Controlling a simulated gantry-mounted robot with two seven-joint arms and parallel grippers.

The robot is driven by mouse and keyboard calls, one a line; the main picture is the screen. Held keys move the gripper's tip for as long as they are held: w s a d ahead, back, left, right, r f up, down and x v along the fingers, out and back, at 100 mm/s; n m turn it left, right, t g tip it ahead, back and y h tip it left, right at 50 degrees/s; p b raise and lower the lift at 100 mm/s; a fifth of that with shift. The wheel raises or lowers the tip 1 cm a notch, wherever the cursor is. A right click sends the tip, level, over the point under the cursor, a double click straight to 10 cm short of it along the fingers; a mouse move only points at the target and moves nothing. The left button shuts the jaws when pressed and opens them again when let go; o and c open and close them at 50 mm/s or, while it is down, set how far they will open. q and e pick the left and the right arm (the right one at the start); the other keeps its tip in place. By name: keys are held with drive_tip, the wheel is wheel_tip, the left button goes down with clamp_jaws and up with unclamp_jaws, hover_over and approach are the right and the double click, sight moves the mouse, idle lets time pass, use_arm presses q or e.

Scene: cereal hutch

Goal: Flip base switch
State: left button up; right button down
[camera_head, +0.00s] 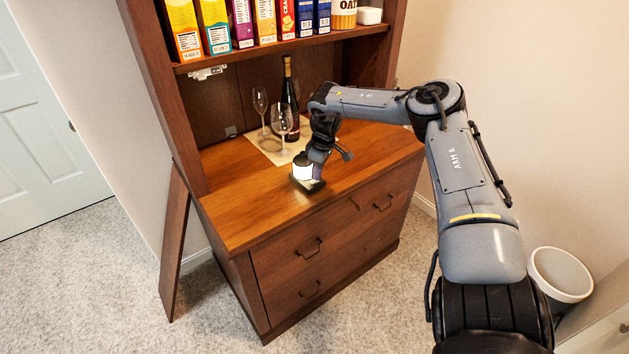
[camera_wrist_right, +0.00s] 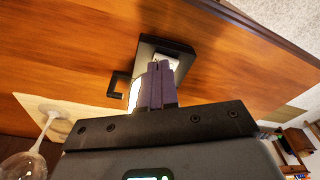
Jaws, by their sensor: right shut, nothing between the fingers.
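A small device with a black base (camera_head: 313,189) and a glowing white upper part (camera_head: 303,172) sits on the hutch's wooden counter, near the front edge. In the right wrist view the black base (camera_wrist_right: 178,46) has a light square patch, probably the switch, right at my fingertips. My right gripper (camera_head: 314,166) comes down over the device. Its two purple-grey fingers (camera_wrist_right: 160,64) are shut together with nothing between them. The tips overlap the light patch; I cannot tell whether they touch it. The fingers hide part of the patch. My left gripper is not in view.
Two wine glasses (camera_head: 283,124) and a dark bottle (camera_head: 290,100) stand on a pale mat (camera_head: 264,148) behind the device. Cereal boxes (camera_head: 214,24) line the shelf above. The counter (camera_head: 236,215) is clear at the front left. A white bin (camera_head: 560,272) stands at right.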

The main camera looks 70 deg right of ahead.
drive_tip(key=shift+r+p, duration=1.55)
drive_tip(key=shift+r, duration=0.7)
drive_tip(key=shift+r+p, duration=0.7)
drive_tip(key=shift+r, duration=0.25)
